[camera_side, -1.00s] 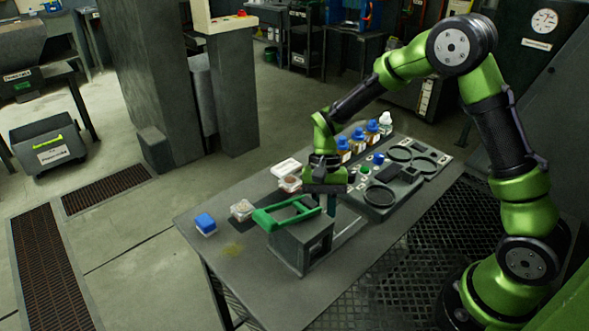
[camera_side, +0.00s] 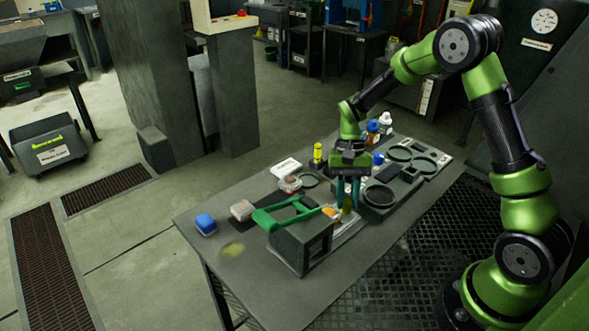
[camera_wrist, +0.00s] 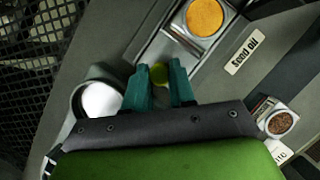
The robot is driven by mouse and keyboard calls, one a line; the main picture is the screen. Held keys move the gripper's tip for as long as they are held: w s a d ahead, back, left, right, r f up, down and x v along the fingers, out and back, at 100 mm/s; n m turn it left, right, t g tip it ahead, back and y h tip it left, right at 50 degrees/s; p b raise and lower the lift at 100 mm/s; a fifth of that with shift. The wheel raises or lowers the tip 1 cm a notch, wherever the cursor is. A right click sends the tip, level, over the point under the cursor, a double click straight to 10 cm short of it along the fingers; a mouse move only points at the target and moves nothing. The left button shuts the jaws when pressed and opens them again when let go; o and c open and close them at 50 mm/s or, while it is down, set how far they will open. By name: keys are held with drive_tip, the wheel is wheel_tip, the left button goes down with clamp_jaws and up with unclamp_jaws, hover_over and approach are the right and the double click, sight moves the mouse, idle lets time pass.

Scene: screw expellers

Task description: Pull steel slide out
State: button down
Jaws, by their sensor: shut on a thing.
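The steel slide (camera_side: 347,225) sticks out to the right of the dark box-shaped press with a green frame (camera_side: 288,245). A round cup of orange-yellow material (camera_side: 331,212) sits on the slide near the press opening. In the wrist view the slide (camera_wrist: 160,52) runs up and right to the cup (camera_wrist: 205,17). My gripper (camera_side: 347,196) points down over the slide's outer end.
A "Seed oil" label (camera_wrist: 245,50) lies beside the slide. A dark tray with round rings (camera_side: 380,195) and several bottles (camera_side: 385,122) are to the right.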

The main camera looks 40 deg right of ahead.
drive_tip(key=shift+d, duration=0.35)
drive_tip(key=c, duration=1.3)
unclamp_jaws()
drive_tip(key=shift+o, duration=0.4)
drive_tip(key=shift+a+r, duration=0.1)
drive_tip(key=v, duration=1.7)
